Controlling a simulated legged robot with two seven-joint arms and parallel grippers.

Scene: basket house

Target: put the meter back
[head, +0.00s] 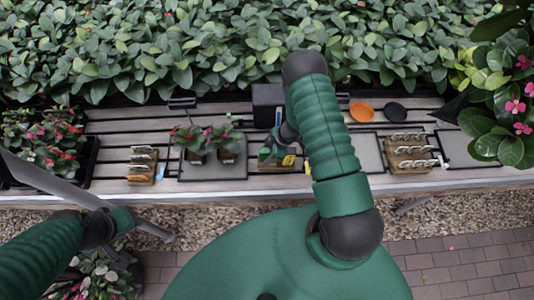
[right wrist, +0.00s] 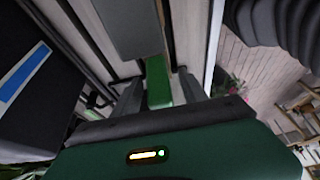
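My right gripper (head: 279,156) is over the middle wooden rack (head: 277,167) on the slatted bench, largely covered by my own arm in the head view. In the right wrist view its two grey fingers (right wrist: 160,90) stand apart. A green piece (right wrist: 158,82) shows between them, with a grey flat part (right wrist: 130,25) beyond it. I cannot tell whether this is the meter, and no meter is clearly recognisable. My left gripper (head: 130,222) is low at the left, in front of the bench edge; its fingertips are unclear.
A black box (head: 267,97) stands behind the middle rack. More racks stand left (head: 143,163) and right (head: 410,155). Small potted plants stand on a tray (head: 222,172). An orange dish (head: 361,112) and a black dish (head: 392,112) lie at the back. Dense foliage borders the bench.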

